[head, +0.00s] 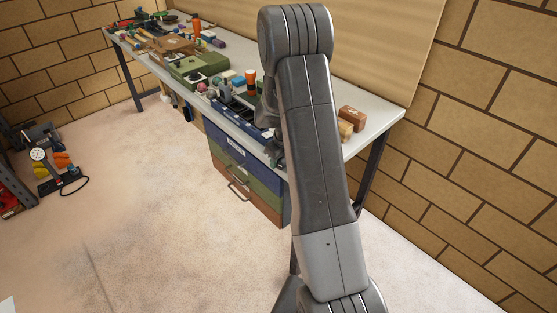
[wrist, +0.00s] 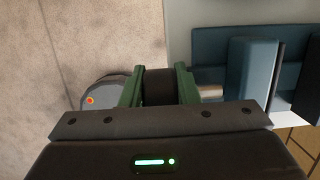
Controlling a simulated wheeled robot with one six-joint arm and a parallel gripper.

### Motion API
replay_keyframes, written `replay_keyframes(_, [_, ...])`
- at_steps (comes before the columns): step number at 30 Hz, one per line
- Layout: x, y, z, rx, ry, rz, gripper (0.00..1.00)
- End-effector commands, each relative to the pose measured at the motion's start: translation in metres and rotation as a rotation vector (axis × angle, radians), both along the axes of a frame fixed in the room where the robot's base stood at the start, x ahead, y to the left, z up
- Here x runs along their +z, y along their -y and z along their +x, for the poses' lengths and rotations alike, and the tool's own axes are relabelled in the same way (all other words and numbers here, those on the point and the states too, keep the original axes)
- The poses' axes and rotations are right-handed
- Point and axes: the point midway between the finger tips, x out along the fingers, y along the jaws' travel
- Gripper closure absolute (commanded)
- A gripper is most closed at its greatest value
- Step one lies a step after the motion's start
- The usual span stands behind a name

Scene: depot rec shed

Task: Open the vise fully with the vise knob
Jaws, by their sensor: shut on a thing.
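My gripper (wrist: 158,72) is shut on a dark, rounded knob (wrist: 158,90), with one green finger on each side of it. I take this to be the vise knob. A short metal rod shows just right of the right finger, between the knob and the blue vise (wrist: 252,70). The vise's upright blue blocks stand at the right of the wrist view, with a dark gap beside the nearer block. How far its jaws stand apart is not clear. In the head view my arm hides most of the gripper and knob.
A grey round piece with an orange dot (wrist: 100,92) shows left of the fingers. The workbench (head: 370,128) carries a green case (head: 198,67), an orange bottle (head: 251,77) and brown blocks (head: 352,117). Drawers (head: 240,180) hang below. The floor in front is clear.

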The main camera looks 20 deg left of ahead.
Motion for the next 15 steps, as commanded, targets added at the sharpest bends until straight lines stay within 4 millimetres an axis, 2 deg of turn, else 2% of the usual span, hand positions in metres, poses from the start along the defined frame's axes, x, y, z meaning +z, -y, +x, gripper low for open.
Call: replay_keyframes(15, [-0.0075, -0.0017, 0.0010, 0.002, -0.170, -0.421, 0.95])
